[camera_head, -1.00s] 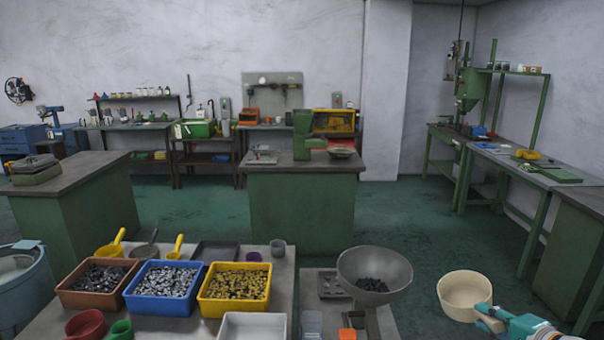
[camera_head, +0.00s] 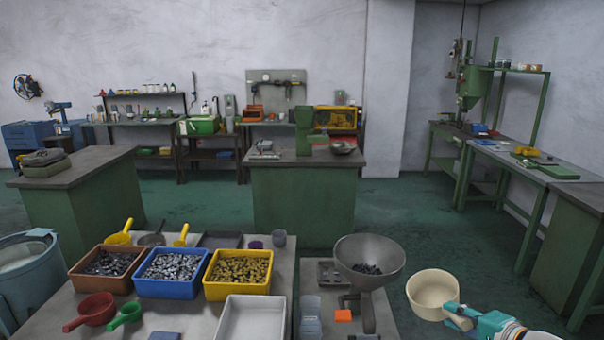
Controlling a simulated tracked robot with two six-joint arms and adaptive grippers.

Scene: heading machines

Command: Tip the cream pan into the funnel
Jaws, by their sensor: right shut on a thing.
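The cream pan (camera_head: 433,291) is at the lower right in the head view, to the right of the funnel and apart from it. Its opening faces up and toward me, and its inside looks empty. My right gripper (camera_head: 458,316) is shut on the pan's handle. The grey funnel (camera_head: 393,276) stands at the right end of the work table, with dark pieces (camera_head: 367,269) inside its bowl. My left gripper is not in view.
Brown (camera_head: 88,283), blue (camera_head: 170,288) and yellow (camera_head: 238,291) bins of small parts stand left of the funnel. A white tray (camera_head: 262,301), red pan (camera_head: 96,310) and green scoop (camera_head: 126,315) lie in front. Open floor shows behind the cream pan.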

